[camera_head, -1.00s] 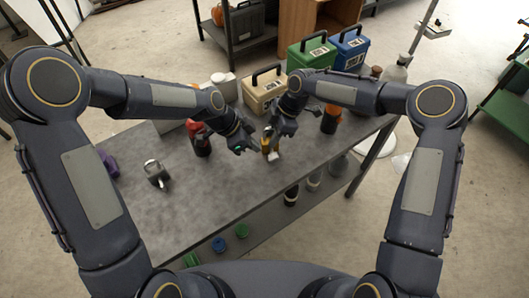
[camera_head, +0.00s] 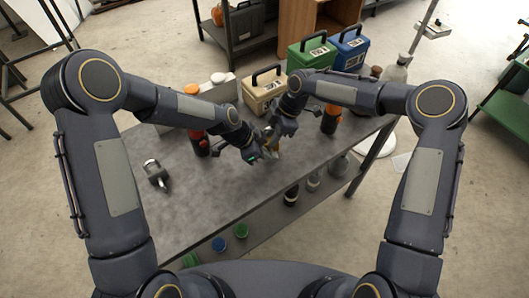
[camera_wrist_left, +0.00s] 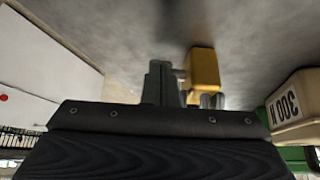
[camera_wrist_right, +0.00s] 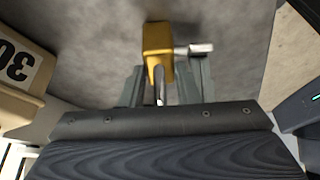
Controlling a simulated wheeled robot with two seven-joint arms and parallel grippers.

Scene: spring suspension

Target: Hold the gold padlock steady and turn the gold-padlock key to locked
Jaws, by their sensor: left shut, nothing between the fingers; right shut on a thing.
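The gold padlock (camera_wrist_right: 157,40) hangs off the tabletop in my right gripper (camera_wrist_right: 165,88), its body beyond the fingertips and its shackle between the fingers. A silver key part (camera_wrist_right: 195,48) sticks out of the body's right side in the right wrist view. In the left wrist view the gold padlock (camera_wrist_left: 204,68) is just right of my left gripper (camera_wrist_left: 160,80), which is shut and empty. The key end (camera_wrist_left: 180,73) shows between the left fingertips and the padlock; I cannot tell whether they touch. In the head view both grippers meet around the padlock (camera_head: 272,146), partly hiding it.
A beige case (camera_head: 264,90) marked 300 N, green (camera_head: 312,54) and blue (camera_head: 347,50) cases stand behind.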

